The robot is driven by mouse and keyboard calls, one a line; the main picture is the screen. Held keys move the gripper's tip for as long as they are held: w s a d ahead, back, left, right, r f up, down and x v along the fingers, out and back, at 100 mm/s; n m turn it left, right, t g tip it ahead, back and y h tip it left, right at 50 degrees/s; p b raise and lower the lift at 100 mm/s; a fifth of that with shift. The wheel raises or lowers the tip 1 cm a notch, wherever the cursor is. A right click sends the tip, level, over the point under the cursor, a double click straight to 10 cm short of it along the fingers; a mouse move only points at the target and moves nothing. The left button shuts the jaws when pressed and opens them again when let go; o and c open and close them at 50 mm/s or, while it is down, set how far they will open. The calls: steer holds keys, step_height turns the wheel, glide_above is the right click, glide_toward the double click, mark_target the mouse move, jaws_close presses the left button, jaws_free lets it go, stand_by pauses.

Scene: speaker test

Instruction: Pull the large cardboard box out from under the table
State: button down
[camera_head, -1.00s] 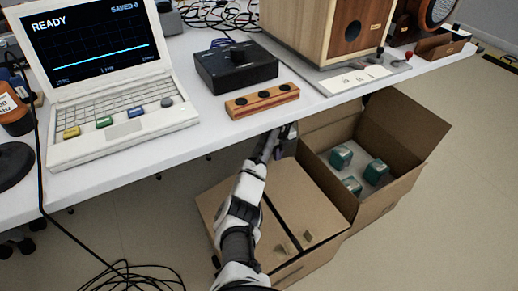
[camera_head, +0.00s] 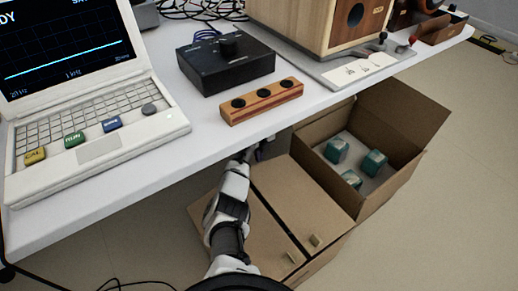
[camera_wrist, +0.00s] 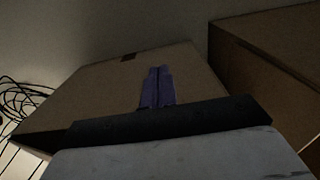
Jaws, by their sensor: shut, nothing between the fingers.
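A closed cardboard box (camera_head: 272,188) with a dark strip across its top stands on the floor, its far part under the table (camera_head: 150,165). An open cardboard box (camera_head: 392,183) stands right beside it, holding teal blocks (camera_head: 375,162). I cannot tell which one the task means. My arm reaches over the closed box. My gripper (camera_head: 262,150) is shut and empty below the table's front edge. In the wrist view its purple fingers (camera_wrist: 157,88) appear against the closed box's top (camera_wrist: 95,85); I cannot tell whether they touch it. The box's far side is hidden in the head view.
Cables lie on the floor at the lower left.

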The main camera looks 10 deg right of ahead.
steer(key=shift+s+d+f, duration=0.1)
steer(key=shift+s+d, duration=0.15)
steer(key=shift+s, duration=0.35)
steer(key=shift+s+d+f, duration=0.15)
steer(key=shift+s+d, duration=0.05)
steer(key=shift+s, duration=0.45)
steer(key=shift+s+d+f, duration=0.1)
steer(key=shift+s+d, duration=0.15)
steer(key=shift+s, duration=0.35)
